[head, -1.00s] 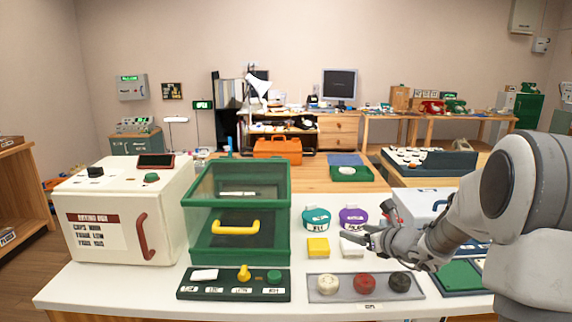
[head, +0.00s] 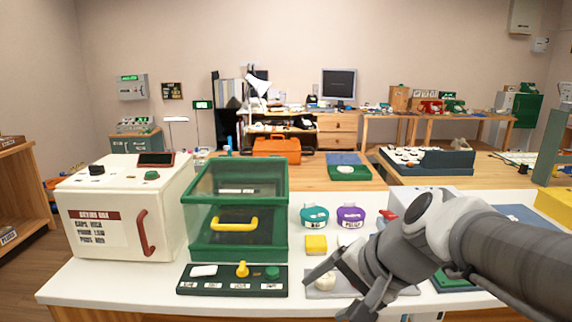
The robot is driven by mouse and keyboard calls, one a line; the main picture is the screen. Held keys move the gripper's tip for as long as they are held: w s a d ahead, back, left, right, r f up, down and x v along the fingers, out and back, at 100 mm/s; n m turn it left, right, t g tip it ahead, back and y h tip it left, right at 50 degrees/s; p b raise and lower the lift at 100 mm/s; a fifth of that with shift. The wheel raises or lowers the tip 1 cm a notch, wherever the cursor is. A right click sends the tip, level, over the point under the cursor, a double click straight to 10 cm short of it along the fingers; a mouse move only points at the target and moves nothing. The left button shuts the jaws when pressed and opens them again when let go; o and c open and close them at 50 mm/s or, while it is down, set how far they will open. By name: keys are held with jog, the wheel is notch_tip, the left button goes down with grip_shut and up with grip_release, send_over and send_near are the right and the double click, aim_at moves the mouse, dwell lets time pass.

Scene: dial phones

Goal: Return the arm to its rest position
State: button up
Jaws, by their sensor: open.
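My grey arm (head: 500,255) reaches in from the right edge over the white table (head: 120,293). My gripper (head: 326,298) is open and points down and left at the table's front. Its fingers are spread above the grey tray (head: 405,291). A cream round piece (head: 325,281) on that tray shows between the fingers, and I cannot tell whether they touch it. The red and black pieces seen there before are hidden behind my gripper.
A white box with a red handle (head: 115,215) and a green glass-topped case (head: 236,212) stand left. A dark switch panel (head: 232,279) lies in front of the case. A yellow block (head: 316,245), a teal pot (head: 314,217) and a purple pot (head: 350,217) stand behind my gripper.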

jog(key=s+d+n+h, duration=0.5)
jog(key=s+d+n, duration=0.25)
jog(key=s, duration=0.25)
notch_tip(320, 180, up, 16)
jog(key=p, duration=1.6)
jog(key=shift+w+a, duration=0.2)
jog(key=shift+w, duration=0.1)
